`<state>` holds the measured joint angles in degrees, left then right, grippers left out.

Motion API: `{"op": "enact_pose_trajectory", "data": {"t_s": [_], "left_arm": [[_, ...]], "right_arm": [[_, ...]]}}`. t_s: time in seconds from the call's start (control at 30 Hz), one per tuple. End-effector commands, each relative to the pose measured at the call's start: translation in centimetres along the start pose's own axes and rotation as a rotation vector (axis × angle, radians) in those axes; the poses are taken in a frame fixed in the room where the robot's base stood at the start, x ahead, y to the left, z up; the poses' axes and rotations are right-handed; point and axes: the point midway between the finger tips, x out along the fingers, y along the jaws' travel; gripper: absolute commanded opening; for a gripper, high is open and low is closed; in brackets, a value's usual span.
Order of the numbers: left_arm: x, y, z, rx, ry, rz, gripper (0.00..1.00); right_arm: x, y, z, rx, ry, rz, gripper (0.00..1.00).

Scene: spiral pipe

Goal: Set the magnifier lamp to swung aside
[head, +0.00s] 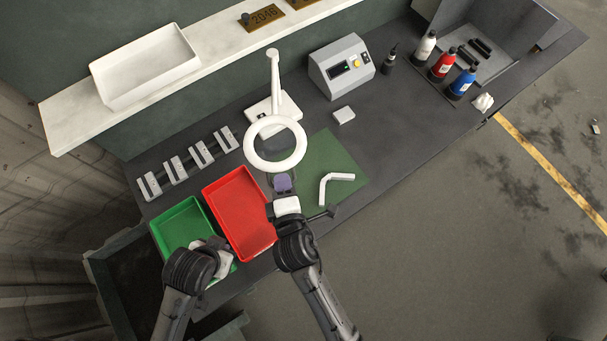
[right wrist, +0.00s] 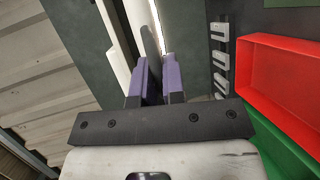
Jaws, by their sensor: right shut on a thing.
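The magnifier lamp is white, with a round ring head (head: 275,143) on an arm that rises from a white base on the bench. The ring hangs over the bench near the green mat's left side.
A red tray (head: 238,214) and a green tray (head: 180,226) lie on the left. A bent white pipe (head: 336,183) lies on the green mat (head: 345,160). A control box (head: 341,67) and several bottles stand to the right. A shelf (head: 205,62) runs behind.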

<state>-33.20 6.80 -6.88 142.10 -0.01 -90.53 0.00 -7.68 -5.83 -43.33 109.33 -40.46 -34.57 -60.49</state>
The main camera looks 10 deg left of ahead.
Motion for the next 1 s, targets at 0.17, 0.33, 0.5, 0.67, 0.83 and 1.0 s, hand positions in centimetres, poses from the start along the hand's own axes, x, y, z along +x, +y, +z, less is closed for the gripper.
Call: {"op": "enact_pose_trajectory", "data": {"t_s": [0.17, 0.33, 0.5, 0.67, 0.83, 1.0], "left_arm": [[0.1, -0.2, 0.1, 0.006, -0.001, -0.005, 0.0], [0.1, -0.2, 0.1, 0.007, -0.002, -0.006, 0.0], [0.1, -0.2, 0.1, 0.007, -0.002, -0.005, 0.0], [0.1, -0.1, 0.1, 0.003, -0.001, -0.002, 0.0], [0.1, 0.1, 0.0, -0.003, 0.0, 0.003, 0.0], [0.1, 0.2, 0.0, -0.006, 0.0, 0.005, 0.0]], "right_arm": [[0.1, -0.5, -0.3, -0.002, -0.007, -0.014, 0.0], [0.1, -0.5, -0.3, -0.003, -0.007, -0.013, 0.0], [0.1, -0.4, -0.3, -0.003, -0.007, -0.011, 0.23], [0.1, -0.2, -0.3, -0.002, -0.006, -0.006, 0.34], [0.1, -0.1, -0.3, -0.001, -0.005, -0.004, 0.34], [-0.9, -0.1, -0.3, -0.001, -0.004, -0.003, 0.34]]}}
